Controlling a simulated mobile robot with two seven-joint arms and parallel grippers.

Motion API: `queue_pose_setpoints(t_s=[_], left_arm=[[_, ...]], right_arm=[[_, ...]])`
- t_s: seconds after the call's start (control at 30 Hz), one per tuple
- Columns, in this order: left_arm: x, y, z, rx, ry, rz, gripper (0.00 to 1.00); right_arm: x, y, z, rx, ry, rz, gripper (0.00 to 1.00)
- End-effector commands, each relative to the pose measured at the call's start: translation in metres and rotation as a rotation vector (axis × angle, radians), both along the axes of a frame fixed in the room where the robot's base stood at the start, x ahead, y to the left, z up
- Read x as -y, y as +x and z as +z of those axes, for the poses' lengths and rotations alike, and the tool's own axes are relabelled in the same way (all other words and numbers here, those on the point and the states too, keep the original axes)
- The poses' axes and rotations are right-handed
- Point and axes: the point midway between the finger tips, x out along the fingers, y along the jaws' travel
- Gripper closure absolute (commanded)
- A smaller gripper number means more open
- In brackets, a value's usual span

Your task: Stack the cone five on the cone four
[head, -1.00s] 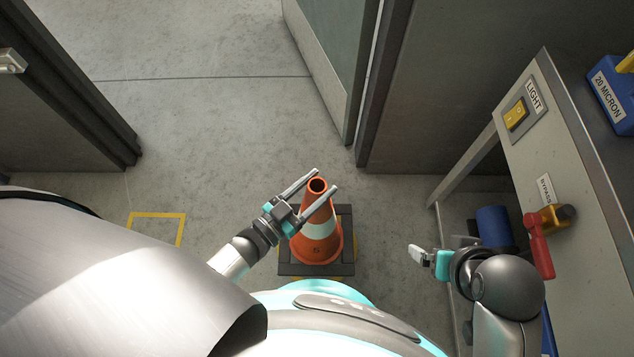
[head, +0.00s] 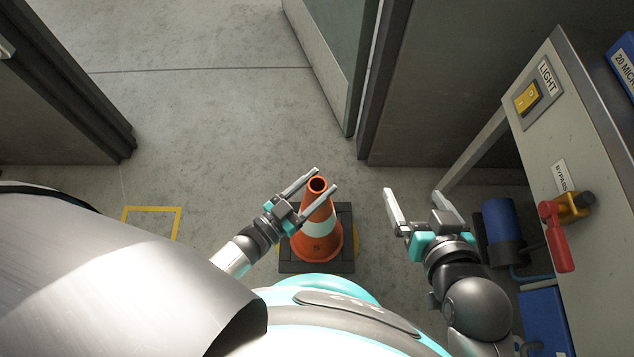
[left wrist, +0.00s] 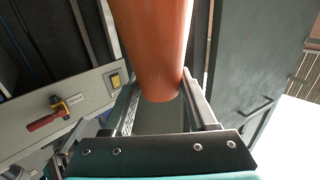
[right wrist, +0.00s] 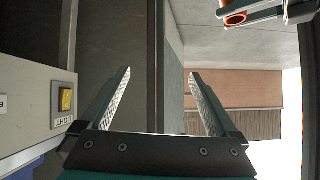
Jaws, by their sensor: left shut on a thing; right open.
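An orange cone with a white band (head: 318,226) stands upright in front of me in the head view. It has a dark square base, and a small mark low on it looks like a 5, so I take it as cone five. My left gripper (head: 325,179) is shut on its upper part, one finger on each side. The left wrist view shows the orange cone (left wrist: 158,45) between the fingers. My right gripper (head: 412,192) is open and empty, to the right of the cone. The right wrist view shows the cone's open top (right wrist: 236,19). I cannot make out cone four.
A bench panel with a yellow light switch (head: 527,97) and a red-handled bypass valve (head: 557,235) stands on the right. A blue cylinder (head: 502,220) is under it. A yellow floor square (head: 151,209) lies at left. The floor beyond the cone is clear, between door frames.

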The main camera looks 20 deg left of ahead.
Motion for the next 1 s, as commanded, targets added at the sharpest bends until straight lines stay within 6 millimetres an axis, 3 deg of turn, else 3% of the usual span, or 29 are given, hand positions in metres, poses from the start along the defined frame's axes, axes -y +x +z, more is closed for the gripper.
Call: queue_pose_setpoints(t_s=[0.37, 1.0], left_arm=[[0.001, 0.003, -0.002, 0.013, -0.006, -0.001, 1.00], [0.001, 0.002, -0.029, 0.013, -0.006, 0.000, 1.00]], right_arm=[[-0.009, 0.002, 0.001, 0.067, 0.038, 0.007, 0.05], [-0.038, 0.000, 0.021, 0.376, 0.228, 0.010, 0.05]])
